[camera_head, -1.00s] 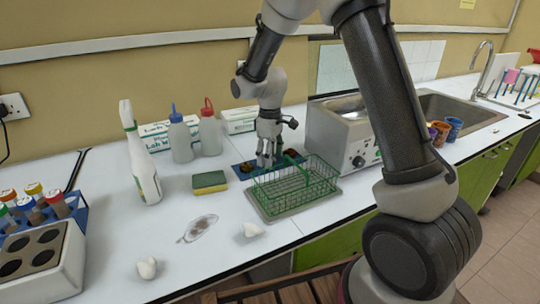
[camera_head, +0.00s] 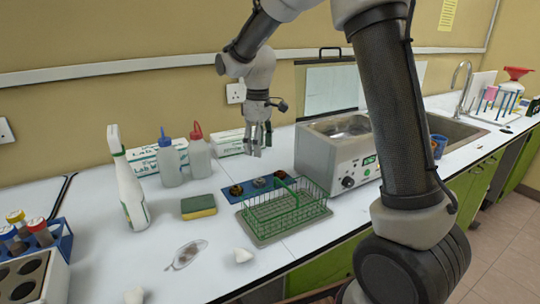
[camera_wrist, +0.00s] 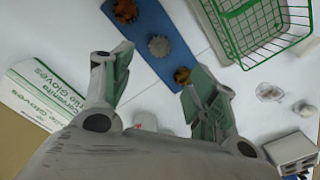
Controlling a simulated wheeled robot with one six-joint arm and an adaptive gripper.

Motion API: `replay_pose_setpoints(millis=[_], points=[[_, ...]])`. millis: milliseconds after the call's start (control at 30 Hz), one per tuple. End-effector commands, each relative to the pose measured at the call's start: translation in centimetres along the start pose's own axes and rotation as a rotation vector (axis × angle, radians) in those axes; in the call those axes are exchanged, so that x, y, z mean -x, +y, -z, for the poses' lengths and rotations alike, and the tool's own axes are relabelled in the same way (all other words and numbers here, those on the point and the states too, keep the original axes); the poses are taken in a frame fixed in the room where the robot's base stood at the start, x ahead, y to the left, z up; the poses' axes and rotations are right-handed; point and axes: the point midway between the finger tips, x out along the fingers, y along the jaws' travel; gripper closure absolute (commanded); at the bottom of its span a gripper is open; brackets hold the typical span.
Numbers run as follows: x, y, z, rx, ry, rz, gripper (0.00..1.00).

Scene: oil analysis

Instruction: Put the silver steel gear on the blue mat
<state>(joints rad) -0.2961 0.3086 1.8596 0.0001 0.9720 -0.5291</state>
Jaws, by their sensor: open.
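The blue mat (camera_head: 248,197) lies on the white bench beside the green wire basket, and it also shows in the wrist view (camera_wrist: 150,27). The silver steel gear (camera_head: 259,183) lies flat on the middle of the mat; in the wrist view it is the grey gear (camera_wrist: 160,46). A brown gear (camera_head: 236,190) and a bronze gear (camera_wrist: 182,76) lie on the mat on either side of it. My gripper (camera_head: 256,152) is above the mat, apart from the gears. Its fingers (camera_wrist: 155,70) are spread and empty.
The green wire basket (camera_head: 285,215) stands on a grey tray right in front of the mat. A metal water bath (camera_head: 330,160) is to the right. A sponge (camera_head: 198,207), bottles (camera_head: 170,165) and glove boxes (camera_head: 230,142) stand left and behind.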

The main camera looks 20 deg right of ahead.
Motion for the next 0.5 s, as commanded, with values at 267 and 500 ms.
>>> replay_pose_setpoints(millis=[267, 500], points=[[2.1, -0.1, -1.9, -0.045, 0.021, -0.012, 0.42], [9.0, -2.5, -13.1, -0.313, 0.132, -0.069, 0.42]])
